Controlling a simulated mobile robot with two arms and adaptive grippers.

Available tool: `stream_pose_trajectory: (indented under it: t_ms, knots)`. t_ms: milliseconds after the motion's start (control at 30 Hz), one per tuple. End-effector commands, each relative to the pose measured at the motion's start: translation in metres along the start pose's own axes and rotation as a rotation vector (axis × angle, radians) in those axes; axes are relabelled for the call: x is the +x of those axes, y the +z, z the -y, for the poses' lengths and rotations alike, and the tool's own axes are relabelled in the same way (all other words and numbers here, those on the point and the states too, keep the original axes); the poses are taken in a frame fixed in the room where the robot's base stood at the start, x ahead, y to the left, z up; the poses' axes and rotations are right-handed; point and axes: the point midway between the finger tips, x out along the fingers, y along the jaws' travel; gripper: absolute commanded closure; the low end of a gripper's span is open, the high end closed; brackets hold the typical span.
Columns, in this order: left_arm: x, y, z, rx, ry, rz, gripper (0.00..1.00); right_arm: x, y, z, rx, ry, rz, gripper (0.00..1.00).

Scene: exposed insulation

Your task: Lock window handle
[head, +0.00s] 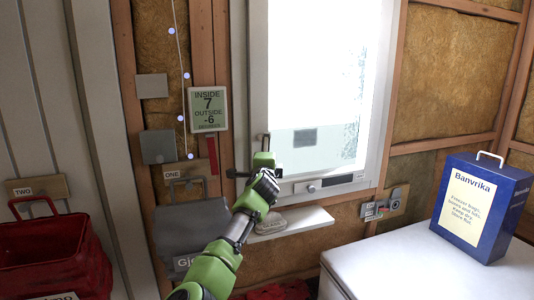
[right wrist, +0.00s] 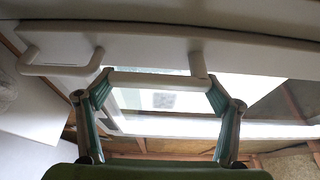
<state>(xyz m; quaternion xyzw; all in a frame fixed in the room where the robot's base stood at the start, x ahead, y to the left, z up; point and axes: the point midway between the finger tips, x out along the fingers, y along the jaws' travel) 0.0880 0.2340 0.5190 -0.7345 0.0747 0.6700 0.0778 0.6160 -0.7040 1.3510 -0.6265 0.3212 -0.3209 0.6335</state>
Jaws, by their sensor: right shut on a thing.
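The window handle shows as a pale bar (right wrist: 155,82) in the right wrist view, joined by a short post to the white window frame. Its upper part (head: 265,142) shows in the head view just above my right gripper, on the left side of the frame. My right gripper (right wrist: 160,88) is shut on the handle, one finger at each end of the bar. In the head view the gripper (head: 260,172) hides the handle's lower part. The bar runs roughly along the frame edge. My left gripper is not in view.
A second, U-shaped handle (right wrist: 60,60) sits beside the bar on the frame. Below the window are a white sill (head: 305,220) with a pale object (head: 265,227), and a grey bag (head: 190,225). A blue box (head: 480,205) stands on a white top (head: 430,265). A display (head: 207,110) hangs left.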

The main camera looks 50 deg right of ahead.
Motion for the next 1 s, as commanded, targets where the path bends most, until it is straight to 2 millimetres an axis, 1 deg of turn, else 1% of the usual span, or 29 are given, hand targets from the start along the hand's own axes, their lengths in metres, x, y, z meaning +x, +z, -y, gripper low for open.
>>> stream_pose_trajectory:
  t_ms: [33,333,367,400,433,633,767,867,1000]
  knots:
    - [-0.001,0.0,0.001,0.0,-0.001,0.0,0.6,0.0,0.001,0.002,0.012,-0.002,0.002,0.55]
    - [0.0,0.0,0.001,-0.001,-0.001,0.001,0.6,0.0,0.001,0.003,0.016,-0.003,0.002,0.55]
    - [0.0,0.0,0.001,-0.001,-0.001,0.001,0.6,0.0,0.001,0.003,0.016,-0.003,0.002,0.14]
    - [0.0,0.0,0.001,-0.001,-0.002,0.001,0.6,0.0,0.001,0.003,0.015,-0.003,0.002,0.03]
    - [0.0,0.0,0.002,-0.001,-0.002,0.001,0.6,0.0,0.001,0.003,0.015,-0.003,0.002,0.0]
    - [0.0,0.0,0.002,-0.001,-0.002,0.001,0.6,0.0,0.0,0.001,0.01,-0.001,0.001,0.0]
    - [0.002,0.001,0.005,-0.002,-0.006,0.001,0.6,0.0,-0.001,-0.001,-0.001,-0.004,0.0,0.0]
    - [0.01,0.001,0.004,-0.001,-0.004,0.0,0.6,0.001,-0.002,-0.003,-0.035,-0.017,-0.001,0.0]
    - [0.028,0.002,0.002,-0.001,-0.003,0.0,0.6,0.0,-0.004,-0.006,-0.132,-0.056,-0.002,0.0]
